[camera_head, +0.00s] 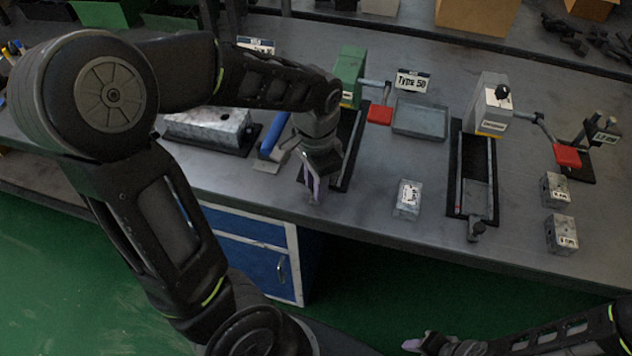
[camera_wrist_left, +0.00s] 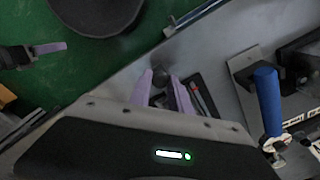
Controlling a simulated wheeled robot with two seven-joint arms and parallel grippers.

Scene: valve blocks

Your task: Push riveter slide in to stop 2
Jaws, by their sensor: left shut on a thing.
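A green bench machine (camera_head: 349,76) with a red-ended lever (camera_head: 380,113) stands at the back of the bench. Its black slide base (camera_head: 350,165) runs toward the front edge. I cannot read which machine is the riveter. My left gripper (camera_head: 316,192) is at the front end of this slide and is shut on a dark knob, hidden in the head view. In the left wrist view the knob (camera_wrist_left: 160,78) shows between the purple fingers. The slide's stops cannot be made out. My right gripper (camera_head: 420,343) is low at the front, away from the bench; its jaw gap is unclear.
A grey machine (camera_head: 494,103) with its own slide (camera_head: 478,185) stands to the right. A grey tray (camera_head: 420,119) and a small labelled block (camera_head: 408,198) lie between. A blue-handled tool (camera_head: 274,134) is close left of my left gripper. Two blocks (camera_head: 560,233) sit far right.

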